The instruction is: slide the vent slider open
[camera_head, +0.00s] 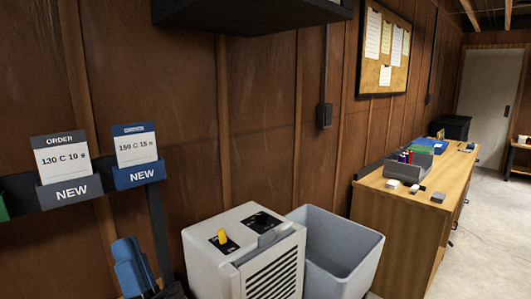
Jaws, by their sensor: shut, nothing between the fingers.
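An off-white boxy unit (212,262) stands at the bottom middle, with a dark slatted vent (275,277) on its front. On its top a yellow upright tab (222,236) sits on a small black plate. Behind it on the top is a black panel (263,221) with a small dark knob. No label marks the vent slider; the yellow tab looks like a slider handle, but I cannot tell how far along it stands. My gripper is not visible in this view.
A grey open bin (345,245) stands right beside the unit. Order cards (62,155) in holders hang on a wall rail at left. A blue object (133,268) is at the bottom left. A wooden cabinet (390,232) stands further right, with open floor beyond it.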

